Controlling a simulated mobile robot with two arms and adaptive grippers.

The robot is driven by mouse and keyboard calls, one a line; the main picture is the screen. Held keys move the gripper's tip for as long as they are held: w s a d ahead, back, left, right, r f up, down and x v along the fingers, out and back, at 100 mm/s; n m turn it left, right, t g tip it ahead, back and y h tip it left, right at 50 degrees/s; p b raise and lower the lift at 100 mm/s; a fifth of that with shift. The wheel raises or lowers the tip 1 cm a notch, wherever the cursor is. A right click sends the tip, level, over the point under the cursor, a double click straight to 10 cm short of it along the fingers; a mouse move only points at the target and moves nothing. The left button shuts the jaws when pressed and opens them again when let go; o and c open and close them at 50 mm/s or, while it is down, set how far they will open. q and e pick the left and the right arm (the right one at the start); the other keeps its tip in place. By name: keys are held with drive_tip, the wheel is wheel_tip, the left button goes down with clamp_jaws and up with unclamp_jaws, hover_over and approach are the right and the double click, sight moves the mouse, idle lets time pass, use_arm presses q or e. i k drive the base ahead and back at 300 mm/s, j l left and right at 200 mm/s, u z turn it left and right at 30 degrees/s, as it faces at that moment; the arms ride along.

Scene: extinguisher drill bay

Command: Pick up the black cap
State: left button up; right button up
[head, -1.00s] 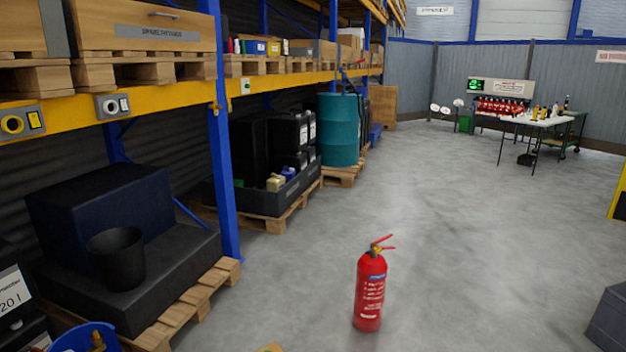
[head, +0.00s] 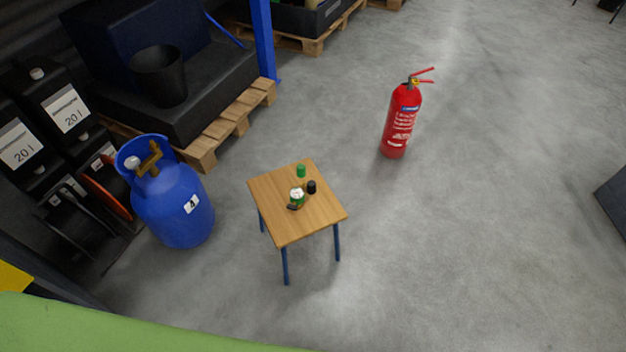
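A small wooden stool (head: 318,222) with dark blue legs stands on the floor near the middle of the head view. A small black round piece (head: 311,187), which looks like the black cap, sits on its top, right of centre. A green cap-like piece (head: 301,170) is near the stool's far edge. A small green and white item (head: 297,195) stands left of the black piece, with something dark at its foot that is too small to tell. Neither of my grippers is in view.
A blue gas cylinder (head: 178,208) stands left of the stool. A red fire extinguisher (head: 401,125) stands on the floor behind and right. A pallet (head: 225,125) and black containers (head: 62,110) are at the left. The floor right of the stool is clear.

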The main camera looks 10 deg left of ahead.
sight(311, 184)
drive_tip(key=u, duration=1.45)
drive_tip(key=z, duration=1.2)
drive_tip(key=i+j+z, duration=0.1)
drive_tip(key=j, duration=0.25)
drive_tip(key=i+j+z, duration=0.1)
drive_tip(key=j, duration=0.3)
drive_tip(key=i+j+z, duration=0.1)
drive_tip(key=j, duration=0.25)
drive_tip(key=i+j, duration=0.15)
drive_tip(key=j, duration=0.25)
drive_tip(key=i+j+z, duration=0.15)
drive_tip(key=j, duration=0.25)
